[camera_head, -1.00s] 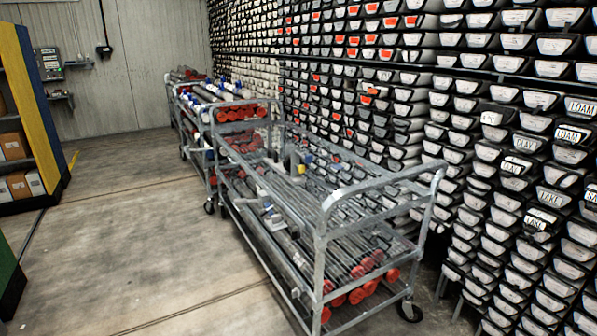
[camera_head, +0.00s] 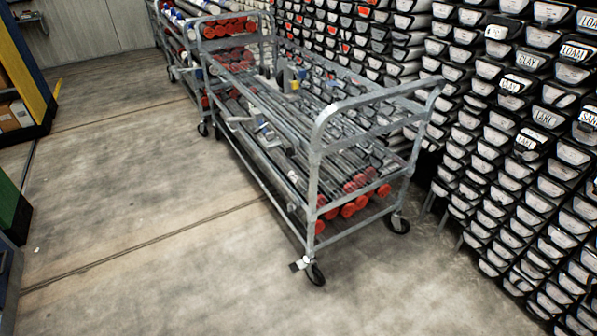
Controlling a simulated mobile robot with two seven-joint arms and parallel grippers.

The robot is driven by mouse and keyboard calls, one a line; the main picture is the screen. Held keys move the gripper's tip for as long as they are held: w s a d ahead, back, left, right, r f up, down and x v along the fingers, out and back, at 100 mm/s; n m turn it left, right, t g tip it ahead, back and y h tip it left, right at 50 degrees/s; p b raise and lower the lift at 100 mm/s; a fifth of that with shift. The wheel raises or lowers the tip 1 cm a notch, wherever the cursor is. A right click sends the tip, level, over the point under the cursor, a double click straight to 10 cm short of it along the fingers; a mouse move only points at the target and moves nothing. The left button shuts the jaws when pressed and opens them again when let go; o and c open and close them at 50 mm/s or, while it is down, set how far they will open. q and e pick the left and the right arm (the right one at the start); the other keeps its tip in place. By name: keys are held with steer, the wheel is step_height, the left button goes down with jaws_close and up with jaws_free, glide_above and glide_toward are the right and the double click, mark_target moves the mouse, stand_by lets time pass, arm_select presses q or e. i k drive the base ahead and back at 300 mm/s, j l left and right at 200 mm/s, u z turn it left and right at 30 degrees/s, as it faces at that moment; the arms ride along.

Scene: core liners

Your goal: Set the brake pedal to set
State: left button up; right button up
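A grey metal cart (camera_head: 318,160) with two shelves stands in the middle of the view. Its near left caster (camera_head: 315,274) has a small pale pedal (camera_head: 300,264) sticking out to the left, close to the floor. Its up or down setting is too small to tell. The near right caster (camera_head: 398,224) shows no clear pedal. Neither of my grippers is in view.
Core tubes with red caps (camera_head: 348,208) lie on the lower shelf. A wall of labelled core boxes (camera_head: 520,130) is close on the right. A second loaded cart (camera_head: 178,50) stands behind. The concrete floor (camera_head: 150,200) left of and before the cart is clear.

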mark_target(297, 266)
steer(key=i+u, duration=0.4)
steer(key=i, duration=0.25)
steer(key=i+l+u, duration=0.2)
steer(key=i+u, duration=0.25)
steer(key=i, duration=0.2)
